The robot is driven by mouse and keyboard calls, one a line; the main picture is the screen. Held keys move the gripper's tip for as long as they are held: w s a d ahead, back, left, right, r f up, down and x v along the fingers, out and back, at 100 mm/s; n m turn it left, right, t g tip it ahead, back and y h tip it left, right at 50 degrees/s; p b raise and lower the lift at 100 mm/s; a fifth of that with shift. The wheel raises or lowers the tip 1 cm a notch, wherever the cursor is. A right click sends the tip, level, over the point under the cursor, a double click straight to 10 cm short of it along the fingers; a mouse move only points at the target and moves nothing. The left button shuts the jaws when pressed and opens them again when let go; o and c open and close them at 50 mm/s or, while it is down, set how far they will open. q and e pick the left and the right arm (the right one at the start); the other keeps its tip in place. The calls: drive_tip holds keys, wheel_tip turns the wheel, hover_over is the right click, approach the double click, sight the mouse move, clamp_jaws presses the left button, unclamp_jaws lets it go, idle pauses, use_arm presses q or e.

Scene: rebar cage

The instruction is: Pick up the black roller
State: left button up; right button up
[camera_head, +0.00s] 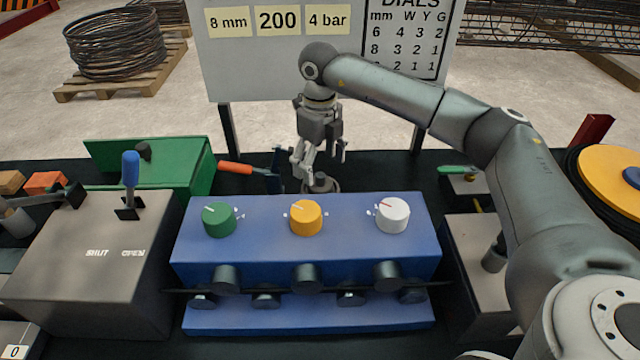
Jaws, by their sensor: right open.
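My right gripper (320,168) reaches in from the right and points down behind the blue machine (300,240), its fingers apart. A dark round piece (320,184) stands just below and between the fingertips, partly hidden by the machine's top edge; I cannot tell whether the fingers touch it. Several dark rollers (306,278) sit along the machine's front around a thin dark bar. A small dark cylinder (143,150) shows in the green tray (185,165) at the left. My left gripper is not in view.
Green, orange and white dials top the blue machine. A grey box (90,265) with a blue-handled lever (130,170) stands left. An orange-handled tool (238,168) lies behind. A sign board (270,60) stands at the back. A yellow disc (612,175) is at right.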

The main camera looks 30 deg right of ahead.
sight(321, 175)
wheel_tip(321, 175, down, 4)
drive_tip(key=shift+d+f+p, duration=0.1)
drive_tip(key=shift+f+p, duration=0.15)
drive_tip(key=shift+p, duration=0.45)
drive_tip(key=shift+f, duration=0.4)
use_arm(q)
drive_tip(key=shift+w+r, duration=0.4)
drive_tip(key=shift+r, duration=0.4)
use_arm(e)
drive_tip(key=shift+w+r, duration=0.1)
drive_tip(key=c, duration=1.4)
